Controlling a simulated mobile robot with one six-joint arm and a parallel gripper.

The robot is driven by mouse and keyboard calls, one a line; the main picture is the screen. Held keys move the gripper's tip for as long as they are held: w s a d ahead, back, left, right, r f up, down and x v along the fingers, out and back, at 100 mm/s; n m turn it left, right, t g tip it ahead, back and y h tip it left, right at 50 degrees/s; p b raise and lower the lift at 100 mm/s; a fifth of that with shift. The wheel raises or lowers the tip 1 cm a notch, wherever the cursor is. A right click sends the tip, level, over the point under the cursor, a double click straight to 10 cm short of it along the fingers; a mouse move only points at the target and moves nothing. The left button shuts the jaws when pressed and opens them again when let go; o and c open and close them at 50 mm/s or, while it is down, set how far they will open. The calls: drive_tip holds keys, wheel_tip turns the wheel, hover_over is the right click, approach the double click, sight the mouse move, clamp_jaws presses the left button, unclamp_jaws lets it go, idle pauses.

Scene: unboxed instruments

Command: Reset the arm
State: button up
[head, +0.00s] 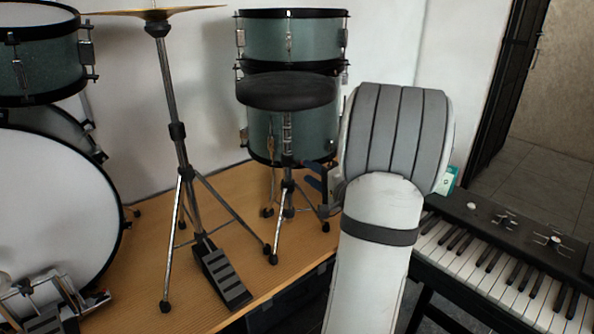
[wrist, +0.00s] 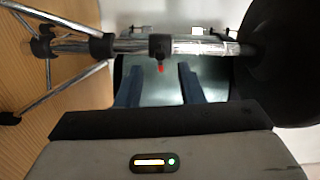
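My arm extends from the bottom of the head view, a white link with a grey ribbed joint. My gripper (head: 314,176) shows partly to its left, beside the post of the drum stool; the arm hides the rest. The stool post (wrist: 208,47) crosses just beyond the fingertips. I cannot tell whether a finger touches it.
The round black stool seat (head: 287,91) stands before a teal drum (head: 290,38). A cymbal stand (head: 172,110) with a pedal (head: 221,274) is to the left, near a bass drum (head: 58,212). A keyboard (head: 510,265) is at the right. The wooden platform (head: 140,285) lies below.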

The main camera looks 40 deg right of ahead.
drive_tip(key=shift+s+d+b, duration=0.1)
drive_tip(key=shift+s+b, duration=0.2)
drive_tip(key=shift+s, duration=0.7)
